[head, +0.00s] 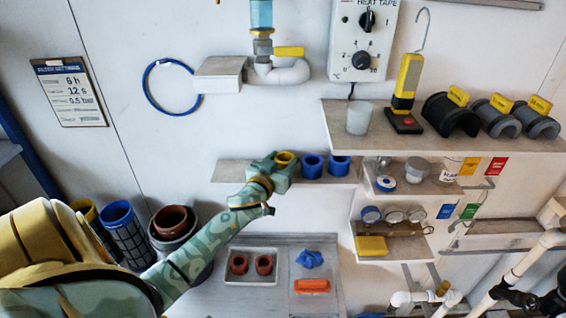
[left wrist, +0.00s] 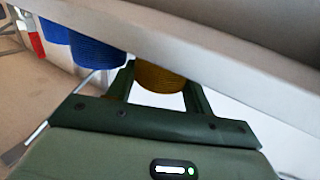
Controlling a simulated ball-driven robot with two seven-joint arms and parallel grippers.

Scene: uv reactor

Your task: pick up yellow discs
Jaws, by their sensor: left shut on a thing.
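In the left wrist view the piece (left wrist: 157,76) shows as a ribbed yellow cylinder between the two green fingers (left wrist: 158,85), partly hidden by a pale board (left wrist: 200,60). I cannot tell whether it still touches the shelf. No flat yellow disc shows clearly elsewhere. My right gripper is not in view.
Two blue round pieces (head: 312,166) (head: 340,166) stand just right of my left gripper. A higher shelf (head: 450,143) holds a frosted cup (head: 359,118), a yellow lamp (head: 408,82) and dark half-pipes. Below stands a tray (head: 250,279) with two reddish-brown cups.

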